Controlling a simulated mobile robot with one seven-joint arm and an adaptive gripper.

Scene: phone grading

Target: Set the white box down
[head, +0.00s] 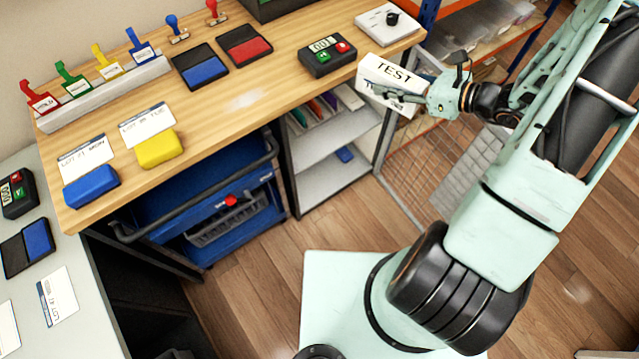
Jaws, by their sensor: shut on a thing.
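A white box marked TEST (393,71) is at the right end of the wooden table (245,102). My gripper (415,95) is shut on the box, reaching in from the right. The box overlaps the table's front right edge in the picture. I cannot tell whether it touches the table or hangs just off the edge. Part of its front side is hidden by the gripper fingers.
A black device with green and red buttons (328,56) lies left of the box. A white plate with a black knob (388,22) lies behind it. Red (244,45) and blue (200,66) ink pads, stamps and lot cards fill the table's left. Shelves (335,150) stand below.

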